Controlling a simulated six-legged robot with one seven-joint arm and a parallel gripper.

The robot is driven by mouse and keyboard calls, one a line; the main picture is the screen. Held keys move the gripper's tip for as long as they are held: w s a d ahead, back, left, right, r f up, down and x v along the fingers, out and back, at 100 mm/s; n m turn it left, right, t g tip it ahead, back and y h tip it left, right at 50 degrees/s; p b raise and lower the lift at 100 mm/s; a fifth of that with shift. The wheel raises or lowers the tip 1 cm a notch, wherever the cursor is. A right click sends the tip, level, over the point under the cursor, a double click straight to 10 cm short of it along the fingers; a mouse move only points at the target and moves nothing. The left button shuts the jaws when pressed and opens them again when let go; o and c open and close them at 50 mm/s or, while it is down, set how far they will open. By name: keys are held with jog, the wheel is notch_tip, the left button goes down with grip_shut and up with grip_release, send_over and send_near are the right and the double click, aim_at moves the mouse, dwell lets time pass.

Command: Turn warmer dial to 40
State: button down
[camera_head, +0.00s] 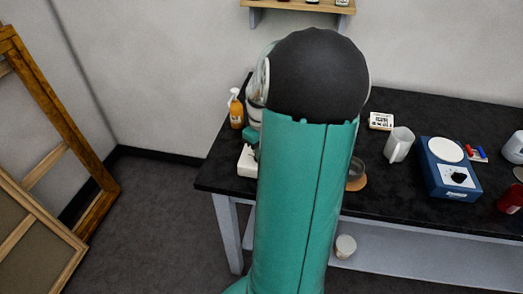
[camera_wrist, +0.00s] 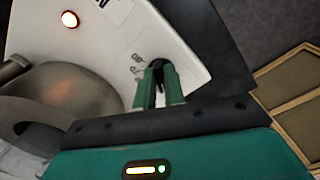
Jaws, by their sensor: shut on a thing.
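The dial's pointer and setting cannot be made out. In the head view a white part of the warmer (camera_head: 247,160) shows left of my arm, which hides the rest.
A metal pot (camera_wrist: 75,90) is close left of my fingers. A wooden frame (camera_head: 60,110) leans at left. A shelf (camera_head: 300,6) is above.

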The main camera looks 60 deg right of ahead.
jog(key=shift+m, duration=1.2)
jog(key=c, duration=1.5)
grip_release()
notch_tip(320, 180, up, 14)
jog(key=shift+f, duration=0.1)
